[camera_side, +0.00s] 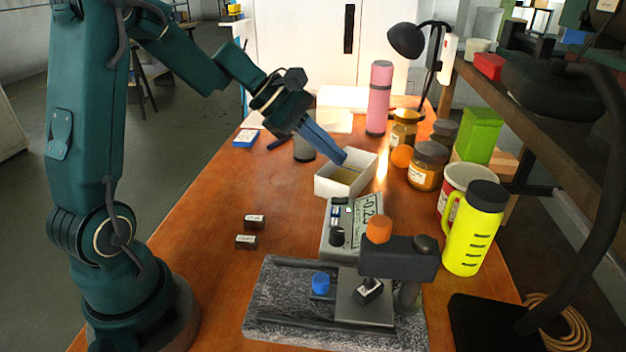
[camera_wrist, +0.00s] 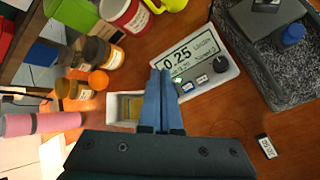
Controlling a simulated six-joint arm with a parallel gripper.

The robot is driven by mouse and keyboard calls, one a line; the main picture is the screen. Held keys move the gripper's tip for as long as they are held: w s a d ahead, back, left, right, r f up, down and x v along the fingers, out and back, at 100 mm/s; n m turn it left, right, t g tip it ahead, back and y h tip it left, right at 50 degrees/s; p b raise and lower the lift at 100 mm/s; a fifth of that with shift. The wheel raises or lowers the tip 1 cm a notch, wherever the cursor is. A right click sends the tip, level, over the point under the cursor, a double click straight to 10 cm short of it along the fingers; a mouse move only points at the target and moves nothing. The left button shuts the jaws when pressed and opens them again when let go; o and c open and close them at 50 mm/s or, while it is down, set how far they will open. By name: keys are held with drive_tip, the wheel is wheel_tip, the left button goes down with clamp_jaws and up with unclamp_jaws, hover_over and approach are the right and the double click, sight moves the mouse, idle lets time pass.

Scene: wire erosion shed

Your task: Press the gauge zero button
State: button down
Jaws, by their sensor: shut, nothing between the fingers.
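In the wrist view the readout (camera_wrist: 229,74) shows 0.25, with green, white and blue buttons (camera_wrist: 187,87) below the display. I cannot tell which button is zero. In the wrist view my fingertips (camera_wrist: 160,72) appear close to the readout's left edge, partly covering the box (camera_wrist: 112,108).
Jars (camera_side: 427,165), a yellow bottle (camera_side: 474,230) and a pink flask (camera_side: 378,98) line the right. The table's left middle is clear.

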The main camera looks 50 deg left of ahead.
drive_tip(key=shift+f, duration=4.35)
drive_tip(key=shift+f, duration=0.4)
drive_tip(key=shift+f, duration=0.4)
drive_tip(key=shift+r, duration=0.85)
wheel_tip(320, 180, up, 5)
